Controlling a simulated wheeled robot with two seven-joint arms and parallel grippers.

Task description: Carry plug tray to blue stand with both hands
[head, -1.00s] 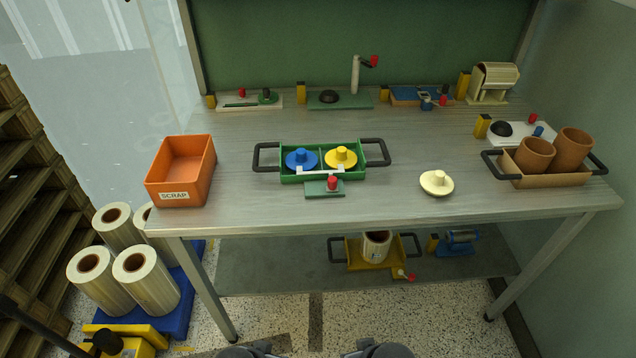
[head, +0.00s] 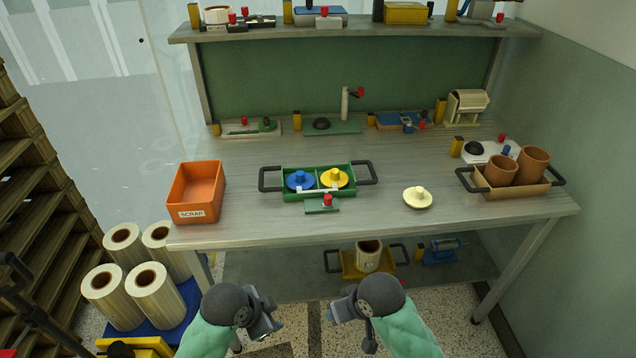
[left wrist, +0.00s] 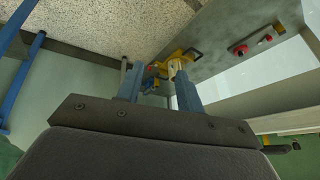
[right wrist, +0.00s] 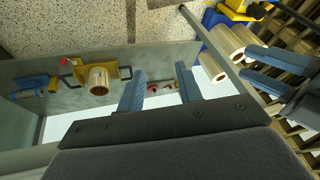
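The green plug tray (head: 318,193) sits on the workbench, with a black handle at each end. A blue plug (head: 299,180) is in its left half and a yellow plug (head: 334,178) in its right half. A blue stand-like block (head: 398,119) lies at the bench's back right; another blue block (head: 320,17) is on the upper shelf. I cannot tell which is the task's stand. My left gripper (head: 268,318) and right gripper (head: 335,312) are in front of the bench's near edge, apart from the tray. Both wrist views show parted, empty fingers.
An orange scrap bin (head: 196,212) stands left of the tray. A cream plug (head: 417,197) and a brown tray (head: 515,188) with two cups are to the right. A green block (head: 322,207) with a red knob is just in front of the plug tray.

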